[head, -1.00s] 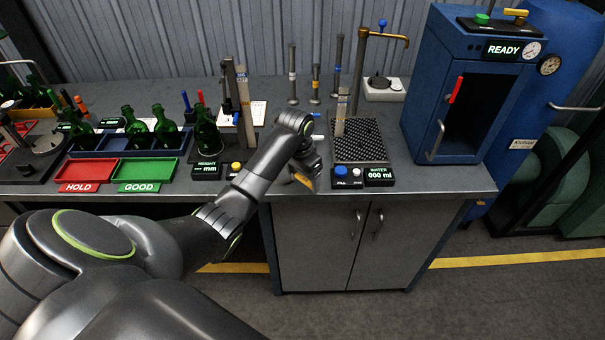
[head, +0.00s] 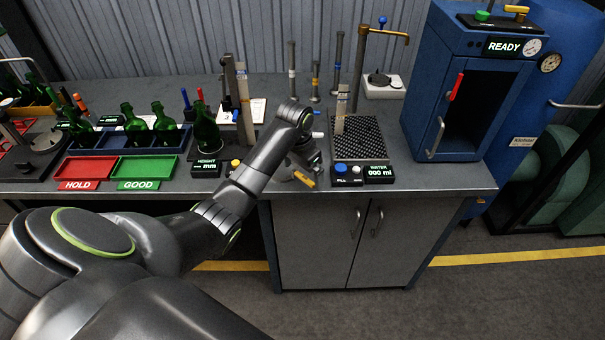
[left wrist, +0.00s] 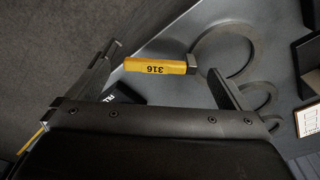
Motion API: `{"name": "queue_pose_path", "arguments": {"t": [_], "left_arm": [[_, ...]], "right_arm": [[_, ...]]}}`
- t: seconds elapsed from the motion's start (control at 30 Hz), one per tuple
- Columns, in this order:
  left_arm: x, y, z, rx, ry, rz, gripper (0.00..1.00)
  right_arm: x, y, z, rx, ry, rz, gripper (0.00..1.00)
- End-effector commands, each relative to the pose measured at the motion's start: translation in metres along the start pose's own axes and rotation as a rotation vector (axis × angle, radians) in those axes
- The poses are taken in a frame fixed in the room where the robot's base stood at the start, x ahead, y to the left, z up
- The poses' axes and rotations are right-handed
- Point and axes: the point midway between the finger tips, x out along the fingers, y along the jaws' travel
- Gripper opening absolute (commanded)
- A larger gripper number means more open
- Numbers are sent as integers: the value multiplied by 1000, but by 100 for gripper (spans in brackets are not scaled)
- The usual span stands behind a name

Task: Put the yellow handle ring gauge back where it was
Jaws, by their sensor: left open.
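The yellow handle ring gauge shows its yellow handle, marked 316, in the left wrist view (left wrist: 158,66), with its dark ring to the right on the grey bench. In the head view the handle (head: 305,180) is near the bench's front edge, just below my left gripper (head: 304,163). In the left wrist view my left gripper (left wrist: 164,63) is open, its fingers wide apart on either side of the handle. I cannot tell how far above the handle they are. My right gripper is not in view.
Smaller dark rings (left wrist: 262,95) lie beside the gauge in the left wrist view. The water station's perforated plate (head: 372,150) is to the right in the head view. The height station with a green bottle (head: 206,130) is to the left. The red HOLD tray (head: 88,168) is farther left.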

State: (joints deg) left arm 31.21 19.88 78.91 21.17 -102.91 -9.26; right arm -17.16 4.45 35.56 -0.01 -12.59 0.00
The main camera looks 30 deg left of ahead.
Motion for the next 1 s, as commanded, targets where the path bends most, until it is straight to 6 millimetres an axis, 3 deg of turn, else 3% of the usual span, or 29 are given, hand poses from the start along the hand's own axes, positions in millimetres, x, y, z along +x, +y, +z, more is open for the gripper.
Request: {"name": "queue_pose_path", "arguments": {"t": [0.23, 0.27, 0.3, 0.4, 0.63, 1.0], "left_arm": [[-56, -1, -1, 2, 7, -5, 100], [-65, -1, -1, 1, 6, -6, 100], [-79, -1, -1, 0, 3, -3, 100], [-94, 0, -1, -1, 0, -1, 100], [-106, 0, 0, -1, 0, 0, 100], [-106, 0, 0, -1, 0, -1, 100]], "right_arm": [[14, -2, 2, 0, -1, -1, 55], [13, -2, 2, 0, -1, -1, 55], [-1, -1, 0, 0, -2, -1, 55], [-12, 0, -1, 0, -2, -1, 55], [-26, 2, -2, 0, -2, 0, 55], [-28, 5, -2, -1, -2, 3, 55]]}}
